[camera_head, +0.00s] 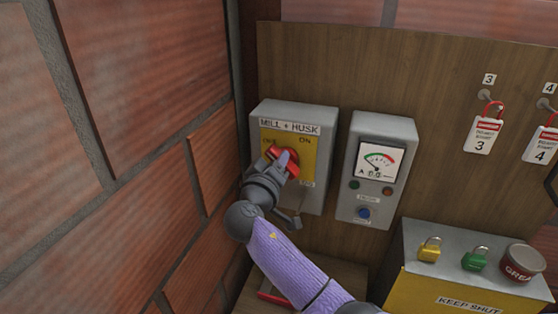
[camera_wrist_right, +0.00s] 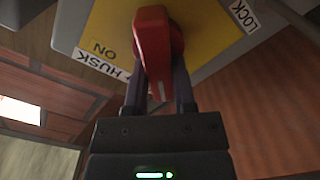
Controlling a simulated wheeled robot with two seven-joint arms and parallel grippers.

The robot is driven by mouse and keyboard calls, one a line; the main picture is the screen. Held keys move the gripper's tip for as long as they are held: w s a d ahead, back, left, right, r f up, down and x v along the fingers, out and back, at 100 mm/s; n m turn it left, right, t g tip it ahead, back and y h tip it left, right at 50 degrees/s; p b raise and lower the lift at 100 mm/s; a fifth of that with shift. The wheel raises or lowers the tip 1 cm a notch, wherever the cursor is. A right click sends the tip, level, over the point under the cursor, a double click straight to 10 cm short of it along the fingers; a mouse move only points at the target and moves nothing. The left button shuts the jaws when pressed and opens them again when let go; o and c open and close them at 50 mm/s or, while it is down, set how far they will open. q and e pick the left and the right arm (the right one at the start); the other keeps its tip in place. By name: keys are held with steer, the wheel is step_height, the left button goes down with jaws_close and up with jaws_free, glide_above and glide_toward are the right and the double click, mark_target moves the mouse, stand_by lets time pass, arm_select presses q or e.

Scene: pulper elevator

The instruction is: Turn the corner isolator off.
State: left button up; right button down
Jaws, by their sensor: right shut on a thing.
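The corner isolator (camera_head: 318,176) is a grey box with a yellow plate, labelled MILL + HUSK, on the wooden board beside the brick corner. Its red handle (camera_head: 291,168) sits on the yellow plate, below the OFF and ON marks. My right gripper (camera_head: 282,160) is at the handle, its fingers shut on it. In the right wrist view the red handle (camera_wrist_right: 152,45) stands between the two dark fingers (camera_wrist_right: 160,88). The gripper partly hides the handle in the head view, and I cannot tell its exact setting. My left gripper is not in view.
A brick wall (camera_head: 140,80) stands close to the left of the isolator. A grey meter box (camera_head: 398,135) is just right of it. Tags 3 (camera_head: 483,134) and 4 (camera_head: 542,146) hang further right. A box with padlocks and a tin (camera_head: 517,262) sits lower right.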

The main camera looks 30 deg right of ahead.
steer(key=n, duration=0.2)
steer(key=n+p, duration=0.1)
steer(key=n, duration=0.1)
steer(key=shift+w+a+f, duration=0.1)
steer(key=shift+f, duration=0.1)
steer(key=shift+f+n+p, duration=0.15)
steer(key=shift+n+p, duration=0.2)
steer(key=shift+n, duration=0.75)
steer(key=shift+f+n+p, duration=0.1)
steer(key=shift+n+p, duration=0.25)
steer(key=shift+n, duration=0.75)
steer(key=shift+f+n, duration=0.1)
steer(key=shift+n, duration=0.2)
steer(key=shift+c, duration=2.2)
jaws_free()
steer(key=shift+a, duration=0.1)
steer(key=b+v, duration=0.1)
steer(key=v, duration=0.9)
steer(key=shift+b, duration=0.4)
